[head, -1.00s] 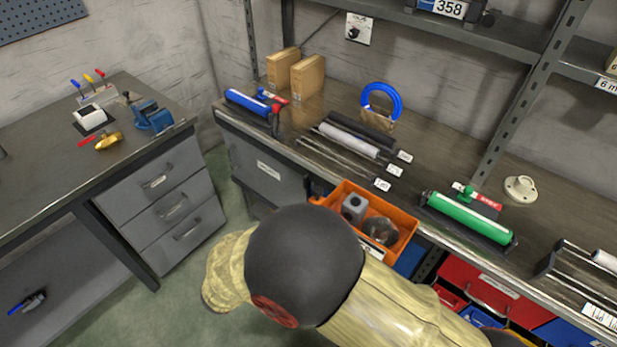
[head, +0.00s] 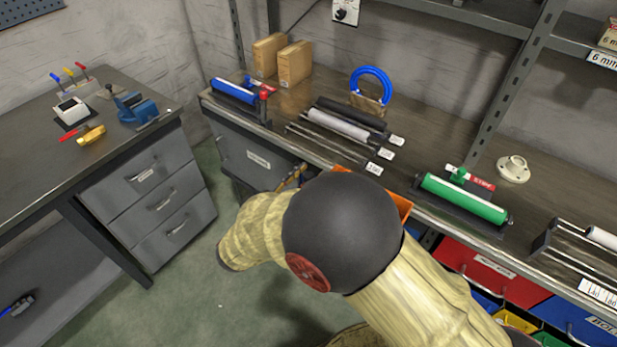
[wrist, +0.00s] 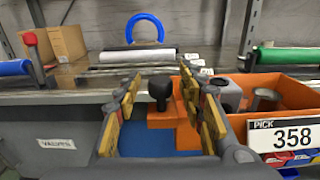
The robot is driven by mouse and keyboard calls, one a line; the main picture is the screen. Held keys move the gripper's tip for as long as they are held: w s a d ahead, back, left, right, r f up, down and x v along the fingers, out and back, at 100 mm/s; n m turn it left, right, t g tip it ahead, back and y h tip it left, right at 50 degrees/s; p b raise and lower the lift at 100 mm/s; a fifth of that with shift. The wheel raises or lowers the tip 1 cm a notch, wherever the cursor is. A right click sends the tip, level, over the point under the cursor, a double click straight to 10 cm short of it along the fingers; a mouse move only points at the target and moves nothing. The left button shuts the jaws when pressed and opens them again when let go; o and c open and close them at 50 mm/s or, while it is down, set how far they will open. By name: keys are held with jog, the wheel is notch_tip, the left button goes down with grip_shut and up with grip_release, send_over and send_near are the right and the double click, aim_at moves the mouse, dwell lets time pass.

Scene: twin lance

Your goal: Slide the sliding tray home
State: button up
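The orange sliding tray (wrist: 278,85) is at the right in the wrist view, bearing a "PICK 358" label. A grey block (wrist: 228,92) and a round metal part (wrist: 265,98) sit in it. A black knob (wrist: 159,88) stands upright at its left end. My gripper (wrist: 161,98) is open, with its yellow-padded fingers to either side of the knob in the picture; I cannot tell whether they touch it. In the head view my arm hides most of the tray, leaving an orange corner (head: 402,207) visible.
A blue surface (wrist: 160,143) lies below, between the fingers. A grey drawer front (wrist: 68,142) labelled "VALVES" is at the left. Above is the bench with rollers (head: 338,124), a blue ring (head: 372,75) and a green cylinder (head: 463,198). Open floor lies left of my arm.

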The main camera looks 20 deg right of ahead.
jog(key=shift+c, duration=0.2)
grip_shut()
dwell(0.3)
dwell(0.4)
